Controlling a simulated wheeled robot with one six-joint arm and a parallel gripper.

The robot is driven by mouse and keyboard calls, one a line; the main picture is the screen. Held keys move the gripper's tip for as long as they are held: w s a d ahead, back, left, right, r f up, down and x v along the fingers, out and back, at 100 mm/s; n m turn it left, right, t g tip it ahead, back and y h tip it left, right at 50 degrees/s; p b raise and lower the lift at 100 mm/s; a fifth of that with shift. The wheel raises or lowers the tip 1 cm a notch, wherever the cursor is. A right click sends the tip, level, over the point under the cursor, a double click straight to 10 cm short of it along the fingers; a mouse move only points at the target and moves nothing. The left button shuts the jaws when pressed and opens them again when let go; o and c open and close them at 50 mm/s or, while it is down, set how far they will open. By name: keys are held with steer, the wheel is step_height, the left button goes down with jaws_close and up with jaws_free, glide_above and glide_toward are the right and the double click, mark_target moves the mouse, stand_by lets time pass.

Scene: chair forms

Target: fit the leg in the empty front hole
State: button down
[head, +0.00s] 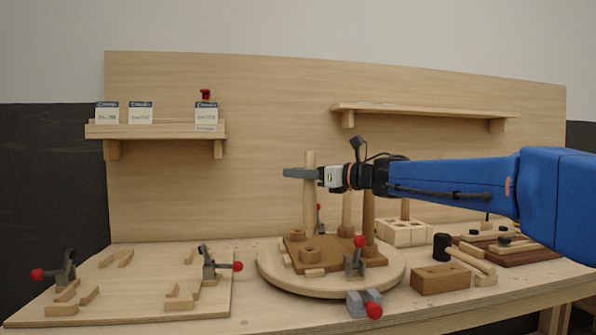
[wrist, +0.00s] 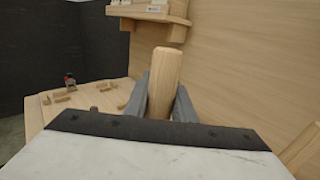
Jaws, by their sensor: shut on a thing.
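My gripper (head: 301,173) is shut on a pale wooden leg (head: 309,205), which hangs upright over the chair seat. In the wrist view the leg (wrist: 167,72) stands between the two grey fingers (wrist: 162,103). The brown seat (head: 340,262) lies on a round wooden plate (head: 285,285). A raised ring with an open hole, the front socket (head: 308,255), is near its front left. Another raised socket (head: 296,235) lies behind it. The held leg's lower end is near these sockets; I cannot tell whether it touches. Two legs stand at the right, one pale (head: 347,213), one darker (head: 369,218).
A red-knobbed clamp (head: 355,264) stands at the seat's front right, another (head: 365,304) at the plate's front edge. A fixture board (head: 130,290) with clamps is left. Shelves (head: 160,131) hang behind.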

steer(key=shift+f, duration=2.65)
steer(key=c, duration=1.4)
jaws_free()
steer(key=shift+d, duration=0.1)
